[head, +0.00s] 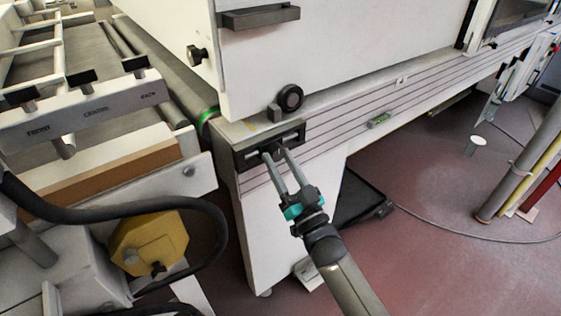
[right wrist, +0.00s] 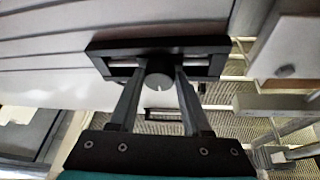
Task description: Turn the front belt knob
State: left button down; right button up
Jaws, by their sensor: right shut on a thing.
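The frame also shows in the head view (head: 241,160) at the machine's near corner. My right gripper (head: 272,153) reaches up to the frame, and its fingers are closed on the knob, one on each side in the right wrist view (right wrist: 157,76). In the head view the fingers mostly hide the knob. My left gripper is in neither view.
A black round part (head: 290,97) sits on the panel above the frame. A roller conveyor (head: 160,75) runs at left. A yellow box (head: 150,242) and a black hose (head: 205,205) are at lower left. Red floor (head: 440,230) lies open at right, crossed by a cable.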

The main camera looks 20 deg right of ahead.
grip_shut()
jog(key=shift+n, duration=0.3)
jog(key=shift+d+f+n+y, duration=0.1)
jog(key=shift+n+y, duration=0.5)
jog(key=shift+n, duration=0.2)
jog(key=shift+d+n+g+y, duration=0.1)
jog(key=shift+n+g+y, duration=0.35)
jog(key=shift+n, duration=0.75)
jog(key=shift+w+n+y, duration=0.1)
jog(key=shift+n+y, duration=0.75)
jog(key=shift+n, duration=0.25)
jog(key=shift+d+n+g+y, duration=0.1)
jog(key=shift+n+g+y, duration=0.35)
jog(key=shift+n, duration=0.6)
jog(key=shift+d+n+g+y, duration=0.1)
jog(key=shift+n+g+y, duration=0.1)
jog(key=shift+n+y, duration=0.65)
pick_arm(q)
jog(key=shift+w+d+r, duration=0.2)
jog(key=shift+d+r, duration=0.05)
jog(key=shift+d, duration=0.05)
pick_arm(e)
jog(key=shift+n, duration=0.4)
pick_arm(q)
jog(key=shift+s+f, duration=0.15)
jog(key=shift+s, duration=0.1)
pick_arm(e)
jog(key=shift+n, duration=0.3)
